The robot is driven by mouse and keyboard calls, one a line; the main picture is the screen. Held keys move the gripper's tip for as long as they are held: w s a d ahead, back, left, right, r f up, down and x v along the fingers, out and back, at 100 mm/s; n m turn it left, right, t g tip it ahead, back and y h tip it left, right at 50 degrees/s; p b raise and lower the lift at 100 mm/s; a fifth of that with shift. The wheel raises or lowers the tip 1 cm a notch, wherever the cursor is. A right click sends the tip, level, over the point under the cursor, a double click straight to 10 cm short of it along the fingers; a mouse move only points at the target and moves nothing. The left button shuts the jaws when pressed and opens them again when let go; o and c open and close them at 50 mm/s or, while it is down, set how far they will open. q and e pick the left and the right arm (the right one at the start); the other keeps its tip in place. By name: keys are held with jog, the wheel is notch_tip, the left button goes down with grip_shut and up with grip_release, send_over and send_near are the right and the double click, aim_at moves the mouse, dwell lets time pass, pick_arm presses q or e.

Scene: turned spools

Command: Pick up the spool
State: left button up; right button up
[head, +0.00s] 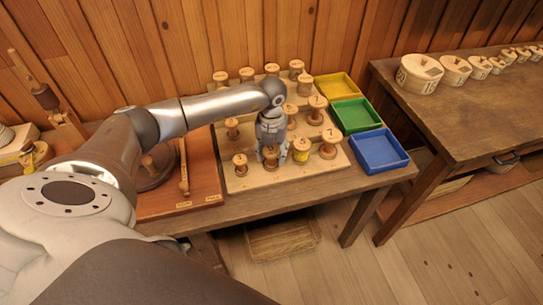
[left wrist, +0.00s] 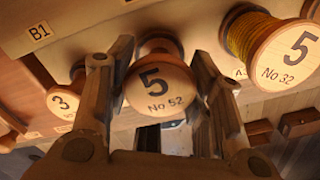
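A wooden spool marked "5 No 52" (left wrist: 160,90) stands on the pegboard (head: 300,171), in its front row. In the left wrist view its round top lies between the two fingers of my left gripper (left wrist: 163,75). The fingers are apart, one on each side of the spool, and I see no clear grip on it. In the head view my left gripper (head: 270,150) points down over this spool (head: 270,153) and partly hides it. My right gripper is in neither view.
Close by stand a spool with yellow thread (head: 301,150), also in the left wrist view (left wrist: 285,55), and a spool marked 3 (head: 240,164). Yellow (head: 336,86), green (head: 356,115) and blue (head: 379,151) trays line the right. Another table (head: 470,110) holds round boxes.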

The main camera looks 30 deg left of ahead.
pick_arm(q)
jog(key=shift+c, duration=1.4)
jog(key=shift+r, duration=0.1)
